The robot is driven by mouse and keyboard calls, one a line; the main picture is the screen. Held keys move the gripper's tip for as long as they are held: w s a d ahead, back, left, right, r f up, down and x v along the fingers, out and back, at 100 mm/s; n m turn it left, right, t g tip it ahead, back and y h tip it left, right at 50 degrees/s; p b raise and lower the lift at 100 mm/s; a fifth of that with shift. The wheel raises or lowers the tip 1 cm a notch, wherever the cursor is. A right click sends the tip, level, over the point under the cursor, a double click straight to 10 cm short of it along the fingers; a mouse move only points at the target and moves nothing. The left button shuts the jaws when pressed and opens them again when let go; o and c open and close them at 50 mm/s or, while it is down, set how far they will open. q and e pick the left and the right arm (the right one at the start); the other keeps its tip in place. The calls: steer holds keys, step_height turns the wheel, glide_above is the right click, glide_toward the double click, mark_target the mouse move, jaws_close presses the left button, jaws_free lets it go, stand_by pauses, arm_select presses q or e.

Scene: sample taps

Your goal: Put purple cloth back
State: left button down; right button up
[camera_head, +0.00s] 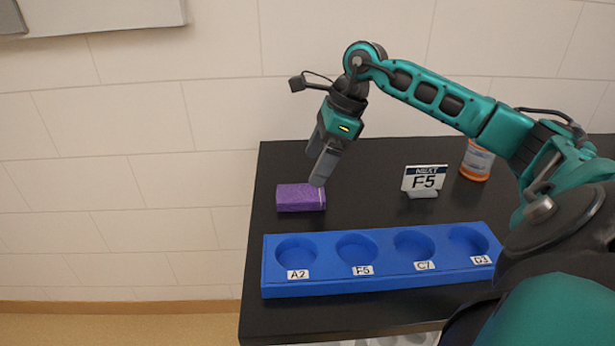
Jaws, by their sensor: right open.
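The purple cloth (297,199) is a folded block lying on the black table near its left edge, in the head view. My right gripper (318,184) points down just above and beside the cloth's right end. It is open, though its fingers overlap in this view and the gap does not show. Whether a finger touches the cloth I cannot tell. My left gripper is not in view.
A blue rack (375,287) with round wells labelled A2, F5, C7 and D3 lies at the table's front. A sign (424,179) reading NEXT F5 and an orange-and-white container (476,160) stand behind it. The black table (375,160) is clear behind the cloth.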

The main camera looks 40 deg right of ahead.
steer(key=v, duration=0.4)
steer(key=shift+s+r, duration=0.1)
steer(key=shift+r, duration=0.3)
